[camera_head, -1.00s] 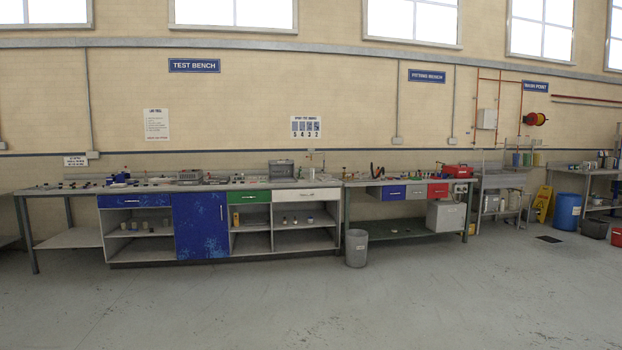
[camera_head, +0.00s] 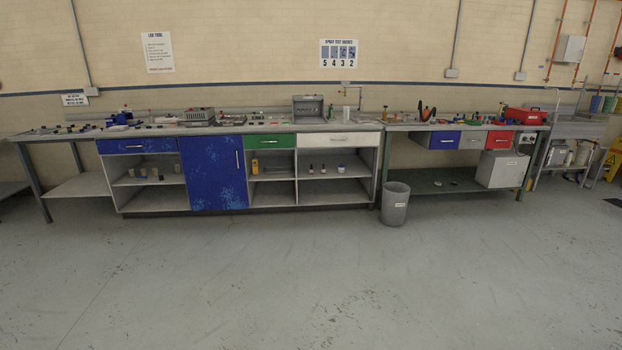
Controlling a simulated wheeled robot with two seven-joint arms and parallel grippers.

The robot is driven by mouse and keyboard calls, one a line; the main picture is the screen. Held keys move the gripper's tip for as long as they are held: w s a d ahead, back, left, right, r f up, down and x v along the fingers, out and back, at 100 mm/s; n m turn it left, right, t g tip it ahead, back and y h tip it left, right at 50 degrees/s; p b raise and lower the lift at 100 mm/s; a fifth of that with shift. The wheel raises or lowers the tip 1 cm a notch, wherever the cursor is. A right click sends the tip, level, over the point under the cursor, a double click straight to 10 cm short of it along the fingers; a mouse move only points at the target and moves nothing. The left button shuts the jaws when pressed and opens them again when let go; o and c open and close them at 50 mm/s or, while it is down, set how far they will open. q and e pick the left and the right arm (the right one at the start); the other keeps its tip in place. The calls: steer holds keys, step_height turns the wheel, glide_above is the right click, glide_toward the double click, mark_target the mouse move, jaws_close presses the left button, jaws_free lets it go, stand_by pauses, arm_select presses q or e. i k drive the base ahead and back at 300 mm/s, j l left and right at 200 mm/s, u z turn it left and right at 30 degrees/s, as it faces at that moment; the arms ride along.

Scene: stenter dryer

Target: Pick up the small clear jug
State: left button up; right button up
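I cannot make out the small clear jug for certain. A small pale upright vessel (camera_head: 346,114) stands on the test bench top, right of a grey box-like device (camera_head: 308,108). It is too small to tell whether it is the jug. Several small containers sit on the open shelves under the bench, too small to identify. Neither of my grippers shows in the head view.
The long test bench (camera_head: 240,197) stands against the wall, with a blue door (camera_head: 212,174) and drawers. A fitting bench with a red toolbox (camera_head: 526,116) adjoins it right. A grey bin (camera_head: 395,204) stands in front. The floor (camera_head: 300,280) before the benches is clear.

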mark_target(346, 110)
steer(key=i, duration=3.7)
